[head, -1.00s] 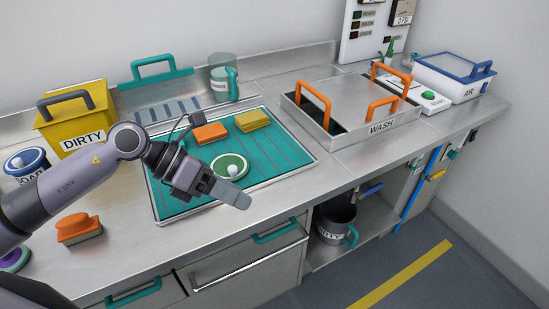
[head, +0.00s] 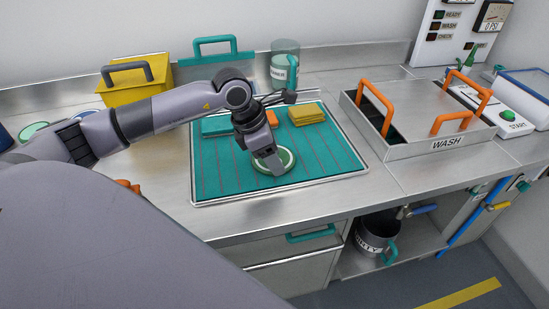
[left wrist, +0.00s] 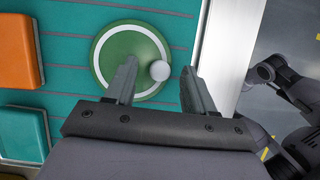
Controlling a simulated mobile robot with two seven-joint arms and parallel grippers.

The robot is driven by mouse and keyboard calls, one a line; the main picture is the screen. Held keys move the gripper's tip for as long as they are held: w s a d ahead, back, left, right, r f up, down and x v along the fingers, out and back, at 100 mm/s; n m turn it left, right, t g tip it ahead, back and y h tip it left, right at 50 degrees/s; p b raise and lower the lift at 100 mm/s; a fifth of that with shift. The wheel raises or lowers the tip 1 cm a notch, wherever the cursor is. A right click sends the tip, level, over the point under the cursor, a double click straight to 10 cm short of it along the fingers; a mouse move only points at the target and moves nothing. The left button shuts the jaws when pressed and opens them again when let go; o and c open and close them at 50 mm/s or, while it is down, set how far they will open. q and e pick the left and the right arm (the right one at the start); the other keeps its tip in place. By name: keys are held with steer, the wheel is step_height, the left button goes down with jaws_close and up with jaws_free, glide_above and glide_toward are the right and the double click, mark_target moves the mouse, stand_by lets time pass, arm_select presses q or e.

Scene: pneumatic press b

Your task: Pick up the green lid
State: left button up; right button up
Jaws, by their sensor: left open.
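The green lid (head: 287,156) lies on the teal ribbed mat (head: 325,165), partly hidden behind my left gripper in the head view. In the left wrist view the lid (left wrist: 112,48) is a green disc with a pale ring and a white round knob (left wrist: 160,71). My left gripper (head: 272,166) is open and points down over the lid. In the left wrist view its two fingers (left wrist: 159,68) stand on either side of the knob, with gaps showing. I cannot tell their exact height above the lid.
Teal (head: 215,126) and yellow (head: 307,115) sponges lie behind the lid, with an orange one (head: 272,119) partly hidden by the gripper. The WASH basin (head: 445,143) with orange handles stands right. A yellow bin (head: 135,88) stands back left. The mat right of the lid is clear.

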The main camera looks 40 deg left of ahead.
arm_select(q)
steer(key=shift+w+d+f, duration=0.1)
steer(key=shift+f, duration=0.15)
jaws_close()
steer(key=shift+r, duration=0.1)
